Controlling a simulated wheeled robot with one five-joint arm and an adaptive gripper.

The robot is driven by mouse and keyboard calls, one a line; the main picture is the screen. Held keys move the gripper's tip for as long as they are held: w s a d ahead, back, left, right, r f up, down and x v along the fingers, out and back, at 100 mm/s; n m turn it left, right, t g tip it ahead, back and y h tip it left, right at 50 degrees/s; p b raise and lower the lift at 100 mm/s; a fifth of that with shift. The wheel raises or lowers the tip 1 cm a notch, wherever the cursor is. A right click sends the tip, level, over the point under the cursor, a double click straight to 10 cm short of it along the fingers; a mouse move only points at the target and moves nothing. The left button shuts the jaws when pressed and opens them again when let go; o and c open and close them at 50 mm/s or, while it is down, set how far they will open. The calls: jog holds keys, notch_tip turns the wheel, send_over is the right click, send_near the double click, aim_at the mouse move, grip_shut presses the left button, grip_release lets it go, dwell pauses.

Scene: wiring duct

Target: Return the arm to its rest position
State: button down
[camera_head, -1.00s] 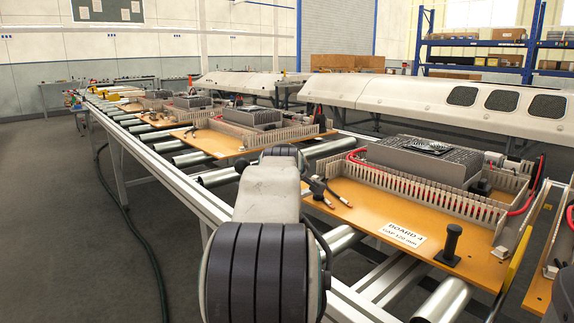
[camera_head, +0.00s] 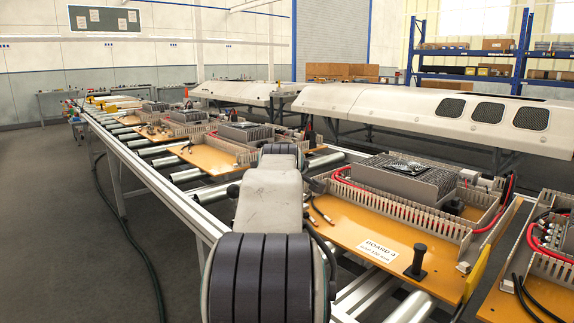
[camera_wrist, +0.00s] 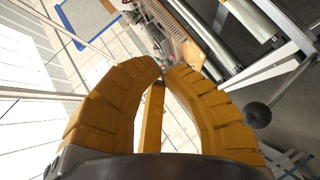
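My arm (camera_head: 265,215) reaches forward over the roller conveyor in the head view, and my gripper is not visible there. In the wrist view my gripper (camera_wrist: 165,68) has two curved, ribbed yellow fingers. Their tips come almost together, and I see nothing held between the tips. A narrow yellow bar (camera_wrist: 150,115) shows in the space between the fingers; I cannot tell what it is. Board 4 (camera_head: 350,226) lies to the right of my arm, with grey ducts, red cables, loose black leads and an upright black knob (camera_head: 416,262).
The conveyor's metal side rail (camera_head: 160,190) runs away to the left. Another board (camera_head: 510,298) stands at the right edge. A green hose (camera_head: 135,225) lies on open floor at left. White covers (camera_head: 400,105) stand behind the line. A round dark knob (camera_wrist: 257,115) shows beside the right finger.

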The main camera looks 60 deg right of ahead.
dwell(0.7)
jog(key=w+a+r+y+p, duration=0.1)
jog(key=w+a+y+p, duration=0.15)
jog(key=a+p, duration=0.55)
jog(key=w+a+r+t+y+p, duration=0.1)
jog(key=w+a+r+y+p, duration=0.15)
jog(key=a, duration=0.95)
jog(key=w+a+y+p, duration=0.25)
jog(key=a+p, duration=0.35)
jog(key=a, duration=0.4)
jog(key=s+a+r+m+g+y+p, duration=0.1)
jog(key=s+a+g+y+p, duration=0.3)
jog(key=s+a+p, duration=1)
jog(key=s+a+m+y, duration=0.1)
jog(key=a, duration=0.4)
jog(key=shift+s+r, duration=0.2)
jog(key=shift+s, duration=0.1)
